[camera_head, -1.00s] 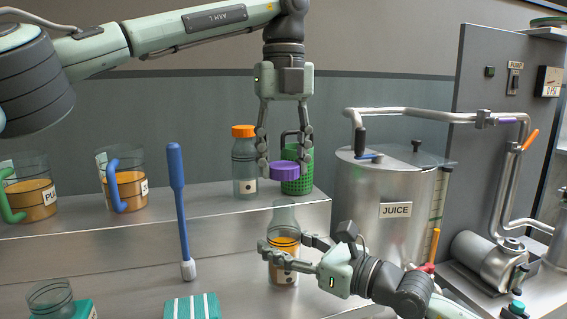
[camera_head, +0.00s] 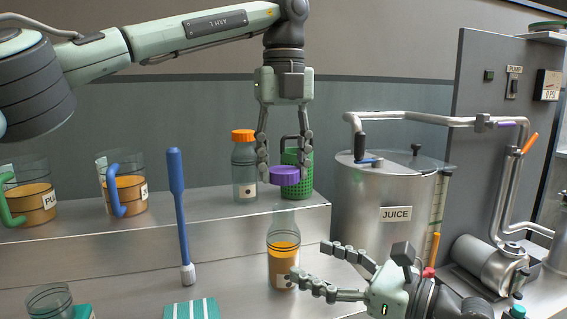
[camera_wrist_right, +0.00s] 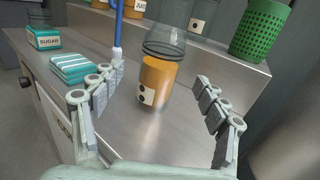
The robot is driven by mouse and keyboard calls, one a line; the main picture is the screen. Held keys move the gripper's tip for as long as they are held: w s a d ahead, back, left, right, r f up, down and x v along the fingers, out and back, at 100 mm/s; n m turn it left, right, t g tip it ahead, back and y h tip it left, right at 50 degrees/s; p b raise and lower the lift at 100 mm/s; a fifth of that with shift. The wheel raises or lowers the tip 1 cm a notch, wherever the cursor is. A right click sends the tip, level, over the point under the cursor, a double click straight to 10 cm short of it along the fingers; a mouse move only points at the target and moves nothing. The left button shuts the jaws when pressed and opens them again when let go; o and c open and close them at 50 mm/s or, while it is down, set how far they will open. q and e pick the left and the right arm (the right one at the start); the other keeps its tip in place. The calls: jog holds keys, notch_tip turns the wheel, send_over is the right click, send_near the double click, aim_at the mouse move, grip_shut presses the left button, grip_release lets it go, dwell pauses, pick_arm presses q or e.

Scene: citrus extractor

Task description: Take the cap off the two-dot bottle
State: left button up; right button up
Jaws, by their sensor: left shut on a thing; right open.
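The two-dot bottle (camera_head: 283,250) stands upright on the lower counter with orange juice in it and its top uncovered. In the right wrist view the bottle (camera_wrist_right: 158,80) shows two dark dots on its label. My left gripper (camera_head: 284,168) is shut on the purple cap (camera_head: 285,177) and holds it above the bottle's mouth, apart from it. My right gripper (camera_head: 309,262) is open to the right of the bottle. In the right wrist view its spread fingers (camera_wrist_right: 155,84) lie on either side of the bottle, with gaps.
An orange-capped bottle (camera_head: 244,168) and a green perforated basket (camera_head: 299,180) stand on the raised shelf behind. Two juice jugs are further left. A blue-handled brush (camera_head: 181,215) and a striped teal cloth (camera_head: 192,310) are left of the bottle. The juice tank (camera_head: 392,213) stands at right.

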jog(key=shift+v, duration=2)
pick_arm(q)
jog(key=shift+f, duration=0.1)
pick_arm(e)
jog(key=shift+w, duration=0.1)
